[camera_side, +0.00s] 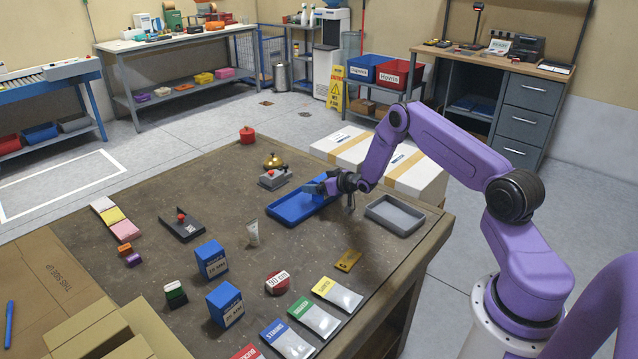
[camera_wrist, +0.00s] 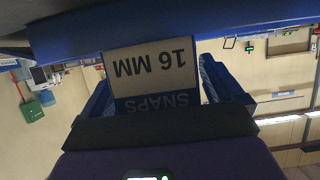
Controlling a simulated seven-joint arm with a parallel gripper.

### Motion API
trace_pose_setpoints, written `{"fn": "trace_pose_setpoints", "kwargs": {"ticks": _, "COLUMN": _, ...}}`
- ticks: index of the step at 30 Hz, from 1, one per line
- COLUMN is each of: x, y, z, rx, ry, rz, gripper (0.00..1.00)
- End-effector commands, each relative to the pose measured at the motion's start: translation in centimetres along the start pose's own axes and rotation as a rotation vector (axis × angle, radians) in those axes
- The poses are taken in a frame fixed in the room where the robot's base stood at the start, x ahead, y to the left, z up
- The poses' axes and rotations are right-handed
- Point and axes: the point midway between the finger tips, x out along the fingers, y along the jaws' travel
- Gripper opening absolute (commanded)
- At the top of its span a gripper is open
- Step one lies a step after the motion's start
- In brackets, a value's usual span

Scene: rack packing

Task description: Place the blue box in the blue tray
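The blue box (camera_wrist: 155,102) has a pale label reading "16 MM" and "SNAPS", upside down in the wrist view. My gripper (camera_side: 322,187) is shut on it, with a finger at each side of the box in the wrist view. In the side view my gripper reaches in from the right, low over the right part of the blue tray (camera_side: 288,215). The held box is mostly hidden there. I cannot tell whether its base touches the tray floor. The left part of the tray is empty.
A grey tray (camera_side: 394,214) lies to the right. Two other blue boxes (camera_side: 211,260) (camera_side: 225,304) stand at the front left. A white tube (camera_side: 253,232), a grey device (camera_side: 275,177) and a yellow item (camera_side: 348,260) are nearby. Colored packets line the front edge.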

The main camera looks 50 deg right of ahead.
Motion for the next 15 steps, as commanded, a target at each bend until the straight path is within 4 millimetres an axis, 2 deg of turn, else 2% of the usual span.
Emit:
{"fn": "trace_pose_setpoints", "kwargs": {"ticks": 8, "x": -0.4, "y": 0.1, "z": -0.3, "rx": 0.001, "ry": -0.001, "rz": 0.001, "gripper": 0.94}}
{"fn": "trace_pose_setpoints", "kwargs": {"ticks": 15, "x": -3.0, "y": 0.1, "z": -0.3, "rx": 0.001, "ry": -0.001, "rz": 0.001, "gripper": 0.94}}
